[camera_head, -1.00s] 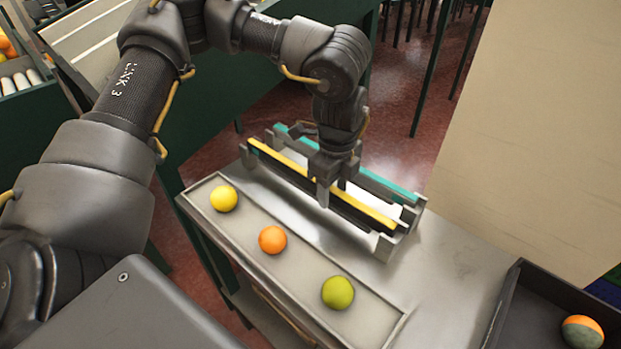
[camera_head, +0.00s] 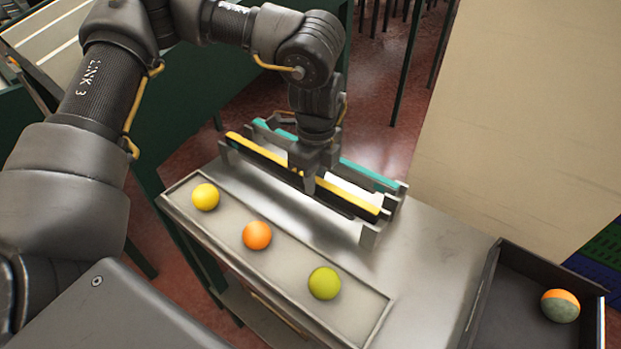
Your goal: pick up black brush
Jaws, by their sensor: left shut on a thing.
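A long brush with a yellow top edge and a black body (camera_head: 335,200) sits in a grey rack (camera_head: 369,236) on the metal table. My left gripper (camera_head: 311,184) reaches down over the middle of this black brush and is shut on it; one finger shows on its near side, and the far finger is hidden. The brush lies along the rack, its ends close to the rack's end holders; I cannot tell whether it is clear of them. A second bar with a teal top (camera_head: 368,174) lies behind it in the rack. My right gripper is out of view.
A shallow tray (camera_head: 364,323) in front of the rack holds a yellow fruit (camera_head: 205,197), an orange (camera_head: 257,235) and a green fruit (camera_head: 324,283). A dark bin (camera_head: 490,300) at right holds an orange-and-green fruit (camera_head: 560,305). The table between rack and bin is clear.

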